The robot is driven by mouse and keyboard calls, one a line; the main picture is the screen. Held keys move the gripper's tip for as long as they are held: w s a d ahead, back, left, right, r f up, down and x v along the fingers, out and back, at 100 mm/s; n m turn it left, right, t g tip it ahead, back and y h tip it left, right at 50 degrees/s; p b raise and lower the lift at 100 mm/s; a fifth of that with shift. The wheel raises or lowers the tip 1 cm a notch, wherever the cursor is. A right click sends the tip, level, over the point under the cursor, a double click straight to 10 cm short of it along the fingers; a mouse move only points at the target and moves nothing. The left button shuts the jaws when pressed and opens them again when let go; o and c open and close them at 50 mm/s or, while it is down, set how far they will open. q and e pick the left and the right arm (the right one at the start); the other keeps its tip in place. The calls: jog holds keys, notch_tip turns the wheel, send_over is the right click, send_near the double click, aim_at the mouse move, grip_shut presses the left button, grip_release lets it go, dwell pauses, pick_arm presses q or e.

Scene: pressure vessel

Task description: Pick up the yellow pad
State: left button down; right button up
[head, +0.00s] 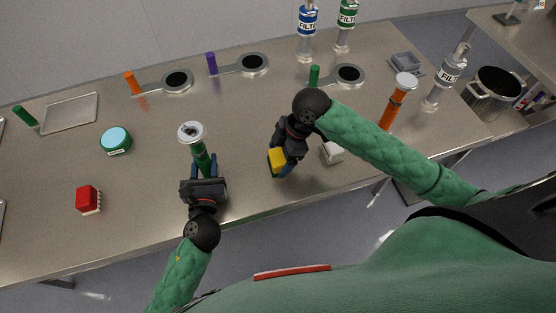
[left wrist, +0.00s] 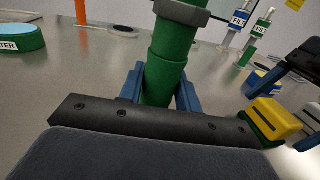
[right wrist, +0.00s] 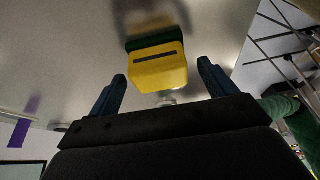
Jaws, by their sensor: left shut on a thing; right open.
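The yellow pad (head: 277,160), a yellow block with a dark green layer, lies on the steel table near the front edge. In the right wrist view the pad (right wrist: 158,66) sits ahead of my right gripper (right wrist: 161,90), between the lines of its two blue fingers. My right gripper (head: 281,165) is open, close to the pad in the head view; whether it touches it I cannot tell. My left gripper (head: 203,168) is shut on a green cylinder (left wrist: 165,75) with a grey collar, which stands upright left of the pad. The pad also shows in the left wrist view (left wrist: 274,117).
A white block (head: 332,153) sits right of my right gripper. A red block (head: 87,199) and a teal-topped round container (head: 116,140) stand at left. Filter bottles (head: 306,32) and ring-ended plates (head: 175,82) line the back. Table between red block and left gripper is clear.

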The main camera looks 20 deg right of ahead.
aim_at(277, 156)
jog(key=shift+a+f, duration=0.2)
jog(key=shift+f, duration=0.4)
jog(key=c, duration=1.1)
jog(key=shift+r, duration=0.1)
notch_tip(277, 156, up, 10)
jog(key=shift+f, duration=0.1)
jog(key=o, duration=0.4)
jog(key=shift+w+a, duration=0.1)
jog(key=shift+c, duration=1.3)
